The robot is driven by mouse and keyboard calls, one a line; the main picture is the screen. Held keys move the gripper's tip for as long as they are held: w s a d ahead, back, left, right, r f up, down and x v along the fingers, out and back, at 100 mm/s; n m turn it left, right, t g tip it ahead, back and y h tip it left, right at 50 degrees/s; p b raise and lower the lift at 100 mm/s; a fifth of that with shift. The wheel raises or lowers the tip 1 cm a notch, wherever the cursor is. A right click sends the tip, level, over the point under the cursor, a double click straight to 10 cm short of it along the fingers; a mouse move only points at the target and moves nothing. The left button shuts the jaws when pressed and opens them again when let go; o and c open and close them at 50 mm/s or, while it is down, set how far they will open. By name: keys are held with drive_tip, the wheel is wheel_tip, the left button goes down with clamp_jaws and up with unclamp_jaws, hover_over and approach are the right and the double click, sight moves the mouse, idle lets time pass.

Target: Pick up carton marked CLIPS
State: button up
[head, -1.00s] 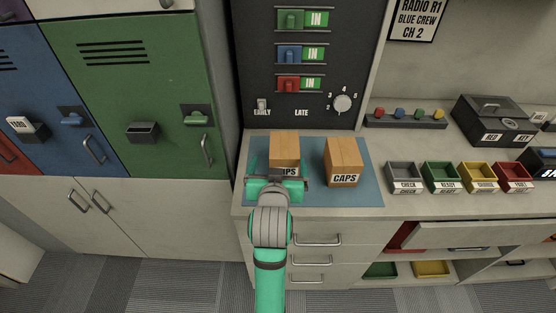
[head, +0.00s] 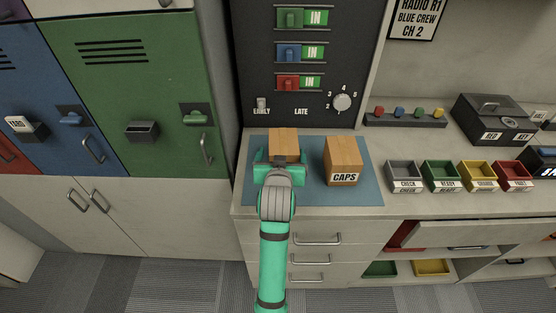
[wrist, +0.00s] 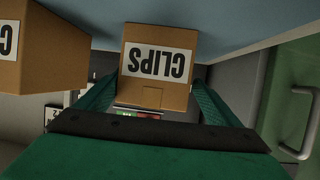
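The carton marked CLIPS (wrist: 157,66) is a brown box with a white label, seen upside down in the wrist view. In the head view its top (head: 284,143) shows behind my gripper (head: 278,168), which hides its label. My gripper (wrist: 154,100) is open, its two green fingers apart on either side of the carton's lower part in the wrist view. I cannot tell whether the fingers touch it. The carton stands on the blue mat (head: 310,192).
The carton marked CAPS (head: 343,160) stands just right on the same mat. A dark switch panel (head: 325,105) rises behind the mat. Several small coloured trays (head: 441,176) stand right along the counter. The green locker (head: 140,80) is at the left.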

drive_tip(key=shift+s+d, duration=0.1)
drive_tip(key=shift+d, duration=0.35)
drive_tip(key=c, duration=1)
drive_tip(key=shift+c, duration=0.2)
drive_tip(key=shift+a, duration=0.25)
drive_tip(key=shift+r, duration=0.1)
